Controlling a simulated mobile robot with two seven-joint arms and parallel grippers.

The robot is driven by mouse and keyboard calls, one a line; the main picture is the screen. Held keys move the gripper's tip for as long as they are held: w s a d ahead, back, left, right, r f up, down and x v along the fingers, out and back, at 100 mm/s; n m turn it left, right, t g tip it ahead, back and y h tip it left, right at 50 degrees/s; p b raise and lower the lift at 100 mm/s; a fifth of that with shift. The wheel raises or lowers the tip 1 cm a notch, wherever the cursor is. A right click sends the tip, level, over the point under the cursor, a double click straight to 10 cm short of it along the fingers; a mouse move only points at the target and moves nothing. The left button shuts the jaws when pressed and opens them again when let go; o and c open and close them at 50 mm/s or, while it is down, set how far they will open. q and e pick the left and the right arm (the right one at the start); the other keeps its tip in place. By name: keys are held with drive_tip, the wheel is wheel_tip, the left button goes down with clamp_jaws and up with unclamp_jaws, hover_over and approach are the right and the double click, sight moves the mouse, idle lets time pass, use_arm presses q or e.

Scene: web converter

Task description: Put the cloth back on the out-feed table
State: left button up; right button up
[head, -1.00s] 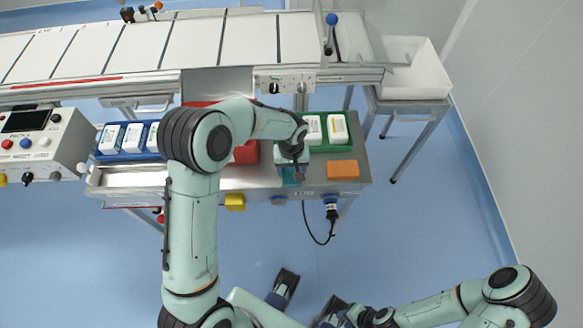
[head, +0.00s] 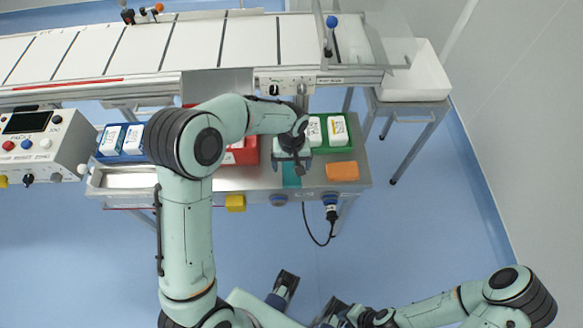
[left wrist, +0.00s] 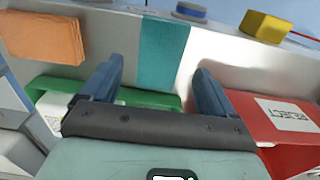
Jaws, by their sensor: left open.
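A folded orange cloth (head: 342,171) lies flat on the right end of the steel out-feed table (head: 255,180), near its front edge. It also shows at the upper left of the left wrist view (left wrist: 42,37). My left gripper (head: 291,168) is open and empty, over the table to the left of the cloth and apart from it. Its two fingers in the left wrist view (left wrist: 158,80) point toward a flat teal strip (left wrist: 163,52) on the table. My right gripper (head: 350,314) is low at the bottom of the head view; its fingers are not clear.
A green tray with white packs (head: 338,130) stands behind the cloth. A red reject bin (left wrist: 270,130) is on the gripper's other side, with a blue tray (head: 122,158) further left. A yellow block (head: 235,202) and a cable sit at the table front.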

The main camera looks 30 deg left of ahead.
sight(291, 172)
use_arm(q)
wheel_tip(291, 172, up, 8)
drive_tip(key=shift+p, duration=0.35)
idle(0.4)
